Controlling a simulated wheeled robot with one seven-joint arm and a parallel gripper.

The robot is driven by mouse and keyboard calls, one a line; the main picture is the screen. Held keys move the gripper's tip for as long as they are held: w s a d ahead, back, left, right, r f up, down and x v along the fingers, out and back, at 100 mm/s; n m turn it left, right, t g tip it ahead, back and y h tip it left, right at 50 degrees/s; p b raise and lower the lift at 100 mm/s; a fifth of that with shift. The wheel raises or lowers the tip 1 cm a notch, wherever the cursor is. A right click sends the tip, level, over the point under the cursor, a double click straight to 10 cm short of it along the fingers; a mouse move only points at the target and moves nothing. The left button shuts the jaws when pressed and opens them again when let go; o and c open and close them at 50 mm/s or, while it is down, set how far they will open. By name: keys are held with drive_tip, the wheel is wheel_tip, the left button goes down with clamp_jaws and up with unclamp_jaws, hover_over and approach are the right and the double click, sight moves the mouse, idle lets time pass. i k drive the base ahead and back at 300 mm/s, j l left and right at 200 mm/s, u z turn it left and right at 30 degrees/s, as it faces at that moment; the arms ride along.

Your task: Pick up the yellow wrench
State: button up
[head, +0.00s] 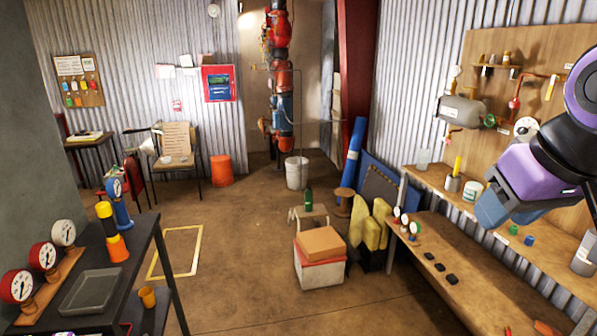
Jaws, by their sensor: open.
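I cannot make out a yellow wrench for certain. A slim yellow upright object (457,166) stands in a grey cup on the right wall shelf; its shape is too small to name. Another small yellow piece (551,88) hangs on the wooden tool board at the right. My purple and black arm comes in from the right edge, in front of the board and shelf, and hides part of both.
A wooden bench (462,262) with small dark blocks and gauges runs along the right, below the shelf. A dark table (128,262) with gauges and a grey tray (91,292) stands at the left. A red-and-white box (320,272) sits mid-floor. Open floor lies between.

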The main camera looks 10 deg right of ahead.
sight(457, 164)
drive_tip(key=i, duration=0.5)
drive_tip(key=i+j+z, duration=0.15)
drive_tip(key=i, duration=0.4)
drive_tip(key=i+j, duration=0.1)
drive_tip(key=i, duration=0.4)
drive_tip(key=i+z, duration=0.3)
drive_tip(key=z, duration=0.15)
drive_tip(key=i+j+z, duration=0.1)
drive_tip(key=i+z, duration=0.2)
drive_tip(key=z, duration=0.15)
drive_tip(key=i+j+z, duration=0.2)
drive_tip(key=z, duration=0.25)
drive_tip(key=i+j+z, duration=0.3)
drive_tip(key=z, duration=0.15)
drive_tip(key=i+j+z, duration=0.35)
drive_tip(key=j+z, duration=0.2)
drive_tip(key=i+j+z, duration=0.25)
drive_tip(key=k+j, duration=0.05)
drive_tip(key=k, duration=0.05)
